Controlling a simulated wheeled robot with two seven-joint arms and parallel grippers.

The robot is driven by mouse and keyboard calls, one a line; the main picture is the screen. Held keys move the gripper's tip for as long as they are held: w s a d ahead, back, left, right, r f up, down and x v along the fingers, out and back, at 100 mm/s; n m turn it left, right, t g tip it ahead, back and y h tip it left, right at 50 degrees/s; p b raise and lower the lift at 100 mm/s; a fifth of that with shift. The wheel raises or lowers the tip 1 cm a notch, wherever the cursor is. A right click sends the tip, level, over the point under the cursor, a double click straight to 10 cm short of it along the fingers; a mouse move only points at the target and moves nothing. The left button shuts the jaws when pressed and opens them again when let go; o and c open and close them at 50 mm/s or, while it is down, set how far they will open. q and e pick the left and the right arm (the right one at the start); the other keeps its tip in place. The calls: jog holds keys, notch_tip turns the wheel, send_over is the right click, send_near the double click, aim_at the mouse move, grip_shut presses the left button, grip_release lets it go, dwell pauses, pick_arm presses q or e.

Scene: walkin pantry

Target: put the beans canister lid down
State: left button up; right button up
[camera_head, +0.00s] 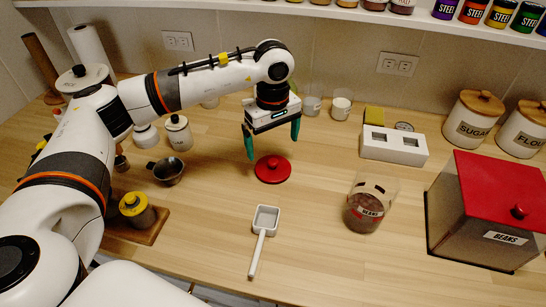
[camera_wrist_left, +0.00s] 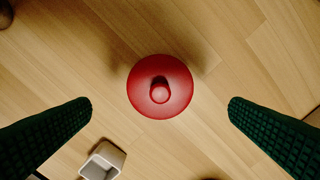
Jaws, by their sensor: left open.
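The red round lid (camera_head: 273,169) with a knob lies on the wooden counter, knob up. My left gripper (camera_head: 272,148) is above it, open, with its green fingers apart and nothing between them. In the left wrist view the lid (camera_wrist_left: 160,86) is centred between and beyond the two fingertips (camera_wrist_left: 160,104), and neither finger touches it. A clear canister labelled BEANS (camera_head: 366,212) stands open to the right, partly filled with dark beans. My right gripper is not in view.
A white scoop (camera_head: 265,219) lies in front of the lid, also in the wrist view (camera_wrist_left: 103,160). A large bin labelled BEANS with a red top (camera_head: 500,185) stands at right. A metal cup (camera_head: 167,171) is at left. Bare counter surrounds the lid.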

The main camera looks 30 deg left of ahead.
aim_at(273, 161)
pick_arm(q)
notch_tip(273, 161, up, 5)
jog(key=shift+r+b, duration=0.15)
jog(key=shift+b, duration=0.2)
dwell(0.3)
